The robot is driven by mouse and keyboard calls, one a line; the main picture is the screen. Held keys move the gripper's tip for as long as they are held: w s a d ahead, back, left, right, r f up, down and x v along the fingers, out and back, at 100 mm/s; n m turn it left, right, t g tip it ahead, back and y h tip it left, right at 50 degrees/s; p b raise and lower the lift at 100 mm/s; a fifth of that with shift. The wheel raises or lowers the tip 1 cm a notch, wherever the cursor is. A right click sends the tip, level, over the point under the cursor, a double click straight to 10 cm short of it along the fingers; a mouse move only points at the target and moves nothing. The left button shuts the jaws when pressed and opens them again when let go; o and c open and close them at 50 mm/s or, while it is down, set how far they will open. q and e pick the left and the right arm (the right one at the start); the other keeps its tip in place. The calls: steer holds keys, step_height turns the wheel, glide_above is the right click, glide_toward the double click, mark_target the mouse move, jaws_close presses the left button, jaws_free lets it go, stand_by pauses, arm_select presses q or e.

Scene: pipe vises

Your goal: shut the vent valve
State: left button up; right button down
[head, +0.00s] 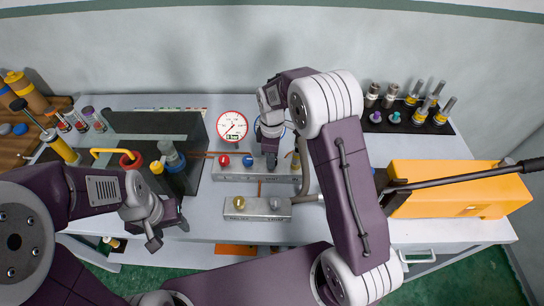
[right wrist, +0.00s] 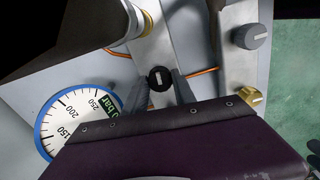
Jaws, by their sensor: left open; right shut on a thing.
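My right gripper (head: 271,158) reaches down onto the upper metal block (head: 228,174), to the right of its red knob (head: 224,160) and blue knob (head: 248,161). In the right wrist view, its fingers (right wrist: 159,91) are closed around a small black knob (right wrist: 160,79) with a pale mark on top. The gripper hides this knob in the head view. A lower block (head: 257,213) carries a gold knob (head: 239,202) and a grey knob (head: 274,203). My left gripper (head: 168,230) is open and empty, left of the lower block.
A red-rimmed gauge (head: 232,126) and a blue-rimmed gauge (right wrist: 85,118) stand behind the blocks. An orange pump (head: 455,183) with a long black lever (head: 470,171) is on the right. A rack of fittings (head: 410,122) is at back right. Bottles (head: 173,155) stand near my left gripper.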

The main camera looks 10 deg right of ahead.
steer(key=shift+m, duration=0.3)
steer(key=m+p, duration=0.1)
steer(key=m, duration=0.1)
steer(key=shift+r+m+p, duration=0.15)
steer(key=shift+m+p, duration=0.2)
steer(key=shift+m, duration=0.05)
steer(key=m+p, duration=0.1)
steer(key=m, duration=0.3)
steer(key=shift+p, duration=0.3)
steer(key=m+p, duration=0.1)
steer(key=m, duration=0.4)
steer(key=m+p, duration=0.1)
steer(key=m, duration=0.3)
steer(key=shift+w, duration=0.1)
steer(key=shift+m, duration=0.3)
steer(key=c, duration=1)
jaws_free()
